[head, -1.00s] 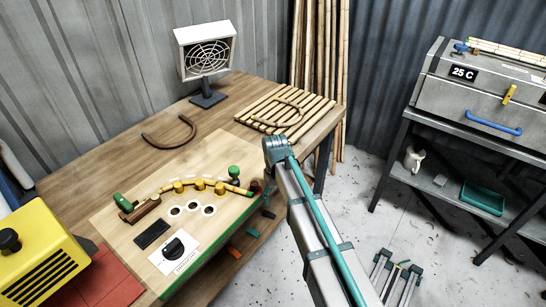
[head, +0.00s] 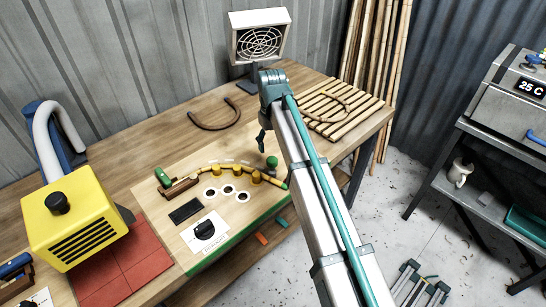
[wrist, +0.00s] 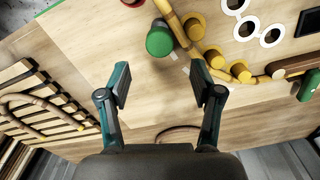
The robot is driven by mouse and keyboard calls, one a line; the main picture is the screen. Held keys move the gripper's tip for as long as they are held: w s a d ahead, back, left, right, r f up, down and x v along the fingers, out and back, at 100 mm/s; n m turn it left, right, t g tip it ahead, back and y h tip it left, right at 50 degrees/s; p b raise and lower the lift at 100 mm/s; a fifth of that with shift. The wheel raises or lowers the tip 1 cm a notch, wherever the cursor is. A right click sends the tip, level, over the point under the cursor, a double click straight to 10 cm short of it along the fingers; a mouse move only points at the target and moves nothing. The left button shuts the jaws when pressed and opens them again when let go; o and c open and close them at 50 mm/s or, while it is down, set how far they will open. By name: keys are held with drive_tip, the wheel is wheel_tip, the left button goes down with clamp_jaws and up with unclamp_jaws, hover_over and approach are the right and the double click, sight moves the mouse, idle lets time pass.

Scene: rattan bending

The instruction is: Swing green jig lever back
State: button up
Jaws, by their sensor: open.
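The jig board (head: 160,228) lies on the bench with a curved row of yellow pegs (head: 216,170) and a cane strip bent along it. A green handle (head: 164,177) sits by a brown block (head: 182,189) at the left end. I cannot tell which is the lever. My gripper (head: 262,141) is above the bench, behind the jig. In the wrist view my gripper (wrist: 160,88) is open and empty, with the round green knob (wrist: 160,40) beyond the fingertips, apart from them.
A slatted rack (head: 330,107) and a bent cane (head: 215,118) lie behind the jig. A white fan heater (head: 258,36) stands at the back. A yellow machine (head: 77,215) is at left. Bare bench top (head: 160,140) lies behind the board.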

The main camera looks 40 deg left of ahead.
sight(272, 159)
wheel_tip(272, 159, down, 7)
drive_tip(key=shift+f+p, duration=0.2)
drive_tip(key=shift+p, duration=0.75)
clamp_jaws()
